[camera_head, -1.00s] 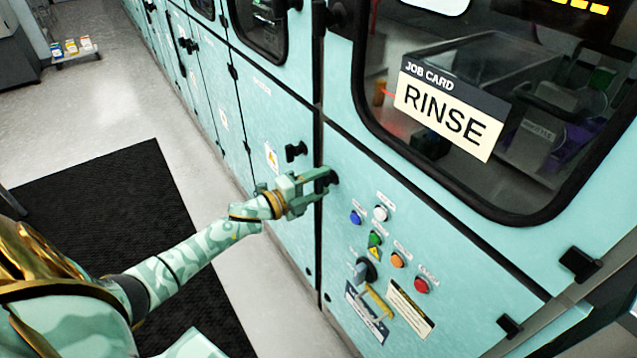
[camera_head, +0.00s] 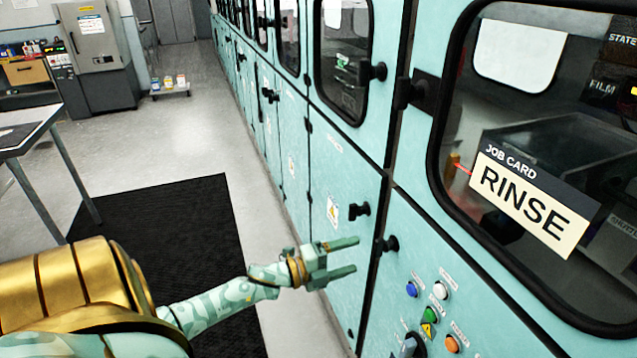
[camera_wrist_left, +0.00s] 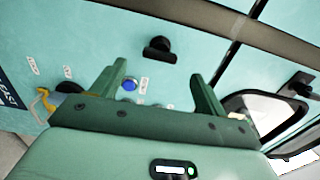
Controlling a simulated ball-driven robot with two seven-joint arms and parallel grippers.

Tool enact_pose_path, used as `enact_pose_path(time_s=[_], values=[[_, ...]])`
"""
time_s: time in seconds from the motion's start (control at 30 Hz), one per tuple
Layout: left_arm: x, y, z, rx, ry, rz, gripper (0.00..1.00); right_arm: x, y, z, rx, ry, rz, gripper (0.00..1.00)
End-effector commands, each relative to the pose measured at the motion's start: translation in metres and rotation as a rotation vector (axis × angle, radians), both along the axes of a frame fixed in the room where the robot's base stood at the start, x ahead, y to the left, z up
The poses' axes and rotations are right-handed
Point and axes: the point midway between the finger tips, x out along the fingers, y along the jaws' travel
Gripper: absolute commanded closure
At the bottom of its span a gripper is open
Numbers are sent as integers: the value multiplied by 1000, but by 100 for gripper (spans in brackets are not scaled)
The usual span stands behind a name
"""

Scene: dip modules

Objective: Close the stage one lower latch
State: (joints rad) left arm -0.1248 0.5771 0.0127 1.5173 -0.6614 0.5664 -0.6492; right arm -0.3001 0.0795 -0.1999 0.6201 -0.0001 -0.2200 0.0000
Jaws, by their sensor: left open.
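A black latch (camera_head: 390,244) sits at the left edge of the teal lower panel with the buttons, just right of a dark vertical seam. It also shows in the wrist view as a dark knob (camera_wrist_left: 159,48) beyond the fingers, between their lines. No label naming it is readable. My left gripper (camera_head: 356,254) is open and empty, its two green fingers pointing right towards this latch with a gap between. In the wrist view my left gripper (camera_wrist_left: 157,72) shows both fingers spread. My right gripper is not in view.
Another black latch (camera_head: 359,211) is on the neighbouring panel, above my fingers. Coloured buttons (camera_head: 429,314) stand right of the seam. The upper door carries a RINSE card (camera_head: 528,205). A black mat (camera_head: 150,235) lies on open floor, with a table (camera_head: 28,135) at left.

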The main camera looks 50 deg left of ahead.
Motion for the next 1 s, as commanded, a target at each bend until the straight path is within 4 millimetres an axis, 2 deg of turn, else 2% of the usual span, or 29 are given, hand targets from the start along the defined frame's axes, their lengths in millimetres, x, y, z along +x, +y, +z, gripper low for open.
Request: enact_pose_path(time_s=[0.03, 0.2, 0.4, 1.0], values=[[-14, 5, 0, 0, 3, 0, 25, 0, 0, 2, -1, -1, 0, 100], [-50, 20, 0, -1, 3, 0, 25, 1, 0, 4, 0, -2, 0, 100], [-71, 29, 0, -1, 0, 0, 25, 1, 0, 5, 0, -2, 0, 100], [-74, 31, 0, -1, -1, 0, 25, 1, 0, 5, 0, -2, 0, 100]])
